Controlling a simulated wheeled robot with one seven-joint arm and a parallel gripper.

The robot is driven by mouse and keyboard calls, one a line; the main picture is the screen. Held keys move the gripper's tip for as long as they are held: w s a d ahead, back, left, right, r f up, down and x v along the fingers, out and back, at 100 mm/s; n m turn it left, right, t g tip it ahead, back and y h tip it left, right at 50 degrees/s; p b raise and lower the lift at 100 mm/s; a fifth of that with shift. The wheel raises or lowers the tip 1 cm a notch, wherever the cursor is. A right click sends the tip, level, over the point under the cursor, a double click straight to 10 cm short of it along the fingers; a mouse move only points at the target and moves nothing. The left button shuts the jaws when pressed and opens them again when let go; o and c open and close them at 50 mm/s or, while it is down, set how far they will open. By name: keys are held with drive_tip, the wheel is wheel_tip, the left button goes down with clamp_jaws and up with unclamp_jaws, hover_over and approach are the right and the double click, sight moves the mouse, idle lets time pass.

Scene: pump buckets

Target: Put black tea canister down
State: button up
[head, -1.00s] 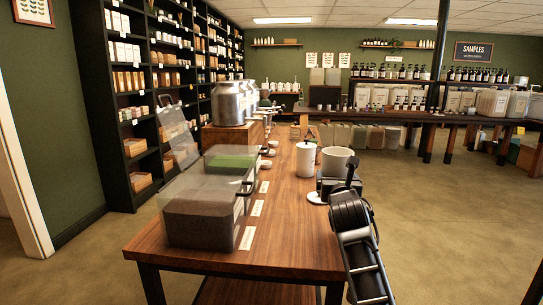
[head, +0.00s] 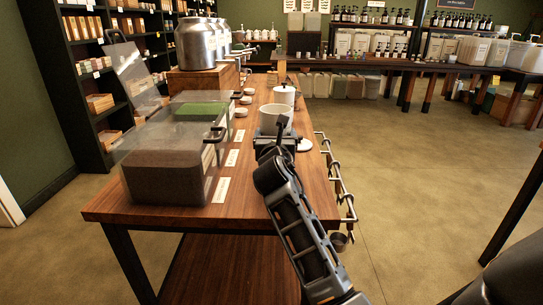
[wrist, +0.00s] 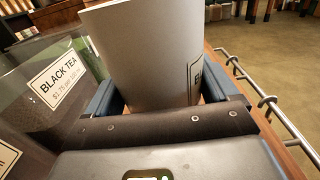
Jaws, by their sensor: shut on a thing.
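The black tea canister, a white open-topped cylinder (head: 275,116), is held between the jaws of my gripper (head: 276,142) over the wooden table (head: 262,190). In the wrist view the canister (wrist: 145,55) fills the space between the blue fingers of my gripper (wrist: 160,92), with part of a dark-edged label showing at its right. Its base is hidden, so I cannot tell whether it touches the table. A white round disc like a lid (head: 304,145) lies just right of my gripper. A clear bin of dark tea (head: 165,175) stands to the left; its label (wrist: 57,80) reads BLACK TEA.
A white lidded canister (head: 284,95) stands just behind the held one. A bin with green contents (head: 203,109) and large metal canisters (head: 197,43) line the left side. A metal rail (head: 337,180) runs along the table's right edge.

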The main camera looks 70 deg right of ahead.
drive_tip(key=shift+w+a+f, duration=0.35)
drive_tip(key=shift+w, duration=0.05)
drive_tip(key=shift+f+b, duration=0.8)
drive_tip(key=shift+f, duration=1.1)
drive_tip(key=shift+f, duration=0.1)
drive_tip(key=o, duration=1.1)
drive_tip(key=shift+f, duration=0.1)
drive_tip(key=shift+c, duration=0.2)
drive_tip(key=shift+r, duration=0.25)
drive_tip(key=v, duration=1.2)
drive_tip(key=shift+p, duration=0.4)
drive_tip(key=shift+f, duration=0.1)
